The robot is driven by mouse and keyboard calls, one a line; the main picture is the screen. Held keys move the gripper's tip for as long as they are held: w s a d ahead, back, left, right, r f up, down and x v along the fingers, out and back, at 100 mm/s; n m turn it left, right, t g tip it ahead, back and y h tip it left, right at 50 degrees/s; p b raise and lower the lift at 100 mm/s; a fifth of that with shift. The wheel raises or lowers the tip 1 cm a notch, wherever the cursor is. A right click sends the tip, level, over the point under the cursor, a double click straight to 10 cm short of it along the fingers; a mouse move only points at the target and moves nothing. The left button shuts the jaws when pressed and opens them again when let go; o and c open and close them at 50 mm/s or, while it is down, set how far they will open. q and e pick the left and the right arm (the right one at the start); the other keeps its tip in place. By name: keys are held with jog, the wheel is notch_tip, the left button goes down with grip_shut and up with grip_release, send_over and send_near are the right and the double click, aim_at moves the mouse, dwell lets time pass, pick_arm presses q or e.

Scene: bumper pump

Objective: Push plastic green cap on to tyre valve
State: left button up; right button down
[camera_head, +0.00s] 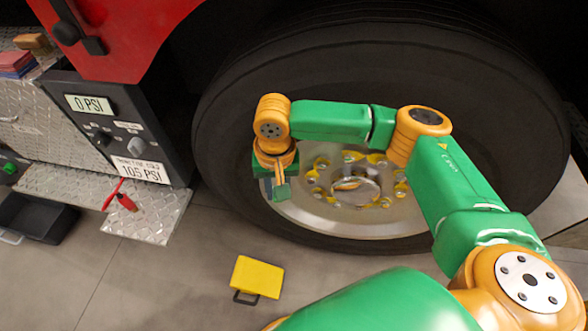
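My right arm comes in from the right and reaches across the large black tyre (226,140). Its gripper (281,190) points down at the left edge of the silver wheel rim (320,216). The fingers are small and seen end-on, so I cannot tell whether they are open or shut. I cannot make out the green cap or the tyre valve; the gripper and wrist cover that part of the rim. My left gripper is not in view.
A pump panel (118,128) with displays reading 0 PSI and 105 PSI stands left, above a metal tread step (150,216). A red-handled tool (126,202) lies on the step. A yellow chock-like block (257,277) and a black bin (36,218) are on the floor.

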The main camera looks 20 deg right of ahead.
pick_arm(q)
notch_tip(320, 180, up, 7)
jog(key=p, duration=0.6)
pick_arm(e)
jog(key=s+a+f+m, duration=0.3)
jog(key=s+f, duration=0.1)
jog(key=f, duration=0.3)
pick_arm(q)
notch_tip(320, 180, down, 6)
jog(key=b, duration=0.6)
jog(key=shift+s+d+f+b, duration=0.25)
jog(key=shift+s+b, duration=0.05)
jog(key=shift+b, duration=0.1)
pick_arm(e)
jog(key=w+d, duration=0.3)
jog(key=w, duration=0.2)
jog(key=shift+d+f, duration=0.35)
pick_arm(q)
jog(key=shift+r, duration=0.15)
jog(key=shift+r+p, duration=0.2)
jog(key=shift+p, duration=0.15)
pick_arm(e)
jog(key=shift+w+d, duration=0.1)
jog(key=shift+w, duration=0.05)
pick_arm(q)
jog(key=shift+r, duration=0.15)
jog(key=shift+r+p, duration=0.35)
jog(key=shift+p, duration=0.15)
